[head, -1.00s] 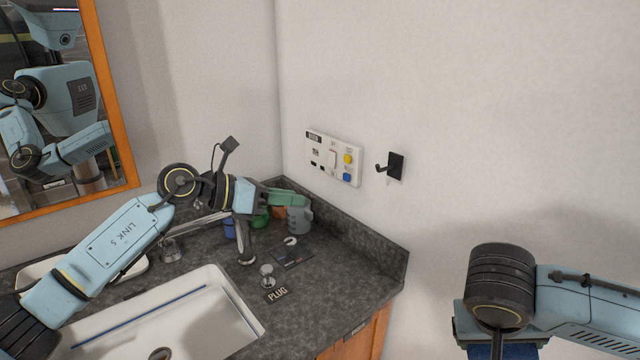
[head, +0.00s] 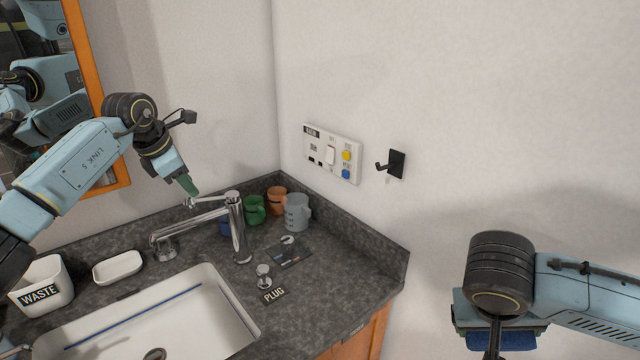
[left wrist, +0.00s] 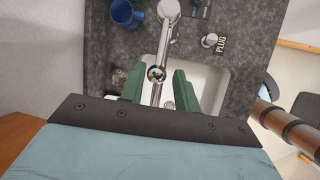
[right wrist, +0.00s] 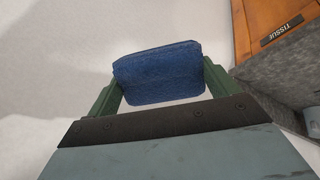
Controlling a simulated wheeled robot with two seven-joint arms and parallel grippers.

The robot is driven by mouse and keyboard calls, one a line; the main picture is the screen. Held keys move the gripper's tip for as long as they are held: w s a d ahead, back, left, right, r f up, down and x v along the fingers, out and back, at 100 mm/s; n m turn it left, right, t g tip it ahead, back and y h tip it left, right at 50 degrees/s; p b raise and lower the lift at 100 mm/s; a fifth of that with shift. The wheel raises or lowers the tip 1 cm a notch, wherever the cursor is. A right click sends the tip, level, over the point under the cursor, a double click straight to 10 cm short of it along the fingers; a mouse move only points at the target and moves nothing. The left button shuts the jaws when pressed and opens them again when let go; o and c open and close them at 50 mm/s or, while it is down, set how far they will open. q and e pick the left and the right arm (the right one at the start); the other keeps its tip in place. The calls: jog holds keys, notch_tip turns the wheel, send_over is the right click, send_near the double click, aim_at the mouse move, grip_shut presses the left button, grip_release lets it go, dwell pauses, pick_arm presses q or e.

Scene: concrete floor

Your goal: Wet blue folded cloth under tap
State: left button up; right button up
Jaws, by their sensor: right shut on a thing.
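The chrome tap (head: 236,225) stands at the back of the white sink (head: 215,320), with its spout out to the left and a lever on top. No water stream shows. My left gripper (head: 191,188) is at the tap's lever. In the left wrist view its green fingers (left wrist: 158,88) are apart, with the tap between and beyond them. The blue folded cloth (right wrist: 160,72) is held between the green fingers of my right gripper (right wrist: 157,90). In the head view the cloth (head: 505,341) hangs below my right wrist, right of the counter.
Blue, green, orange and grey mugs (head: 297,212) stand behind the tap. A plug knob (head: 264,275), a soap dish (head: 118,266) and a waste bin (head: 45,290) are around the sink. A switch panel (head: 333,154) and black hook (head: 393,164) are on the wall.

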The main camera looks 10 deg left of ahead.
aim_at(202, 199)
pick_arm(q)
jog(key=x, duration=0.6)
jog(key=shift+c, duration=0.4)
grip_shut()
